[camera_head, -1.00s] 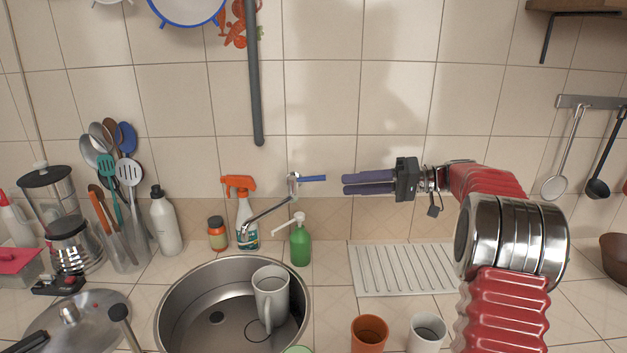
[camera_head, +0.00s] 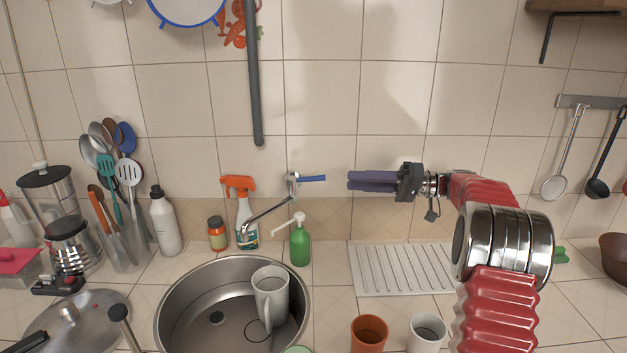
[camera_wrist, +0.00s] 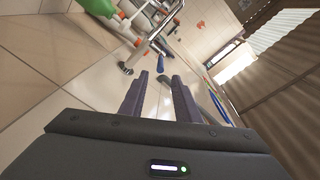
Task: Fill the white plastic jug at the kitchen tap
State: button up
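The white jug (camera_head: 270,292) stands upright in the round steel sink (camera_head: 190,305), its handle facing the front. The chrome tap (camera_head: 268,212) comes from the wall above, its spout slanting down left toward the sink. I see no water stream. The tap's blue lever (camera_head: 313,178) points right. My gripper (camera_head: 349,181) is just right of the lever's tip, apart from it, pointing left. In the wrist view, my gripper (camera_wrist: 159,76) has a gap between its fingers and nothing in it; the blue lever (camera_wrist: 161,62) and tap (camera_wrist: 152,40) lie ahead.
A green soap pump (camera_head: 300,243), an orange-topped spray bottle (camera_head: 244,215) and a small jar (camera_head: 217,233) stand behind the sink. A white drainboard (camera_head: 400,268) lies to the right, with an orange cup (camera_head: 369,334) and a white cup (camera_head: 427,333) in front.

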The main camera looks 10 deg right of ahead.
aim_at(297, 178)
jog(key=x, duration=1.1)
jog(key=shift+w+a+f, duration=0.1)
jog(key=shift+a, duration=0.25)
grip_shut()
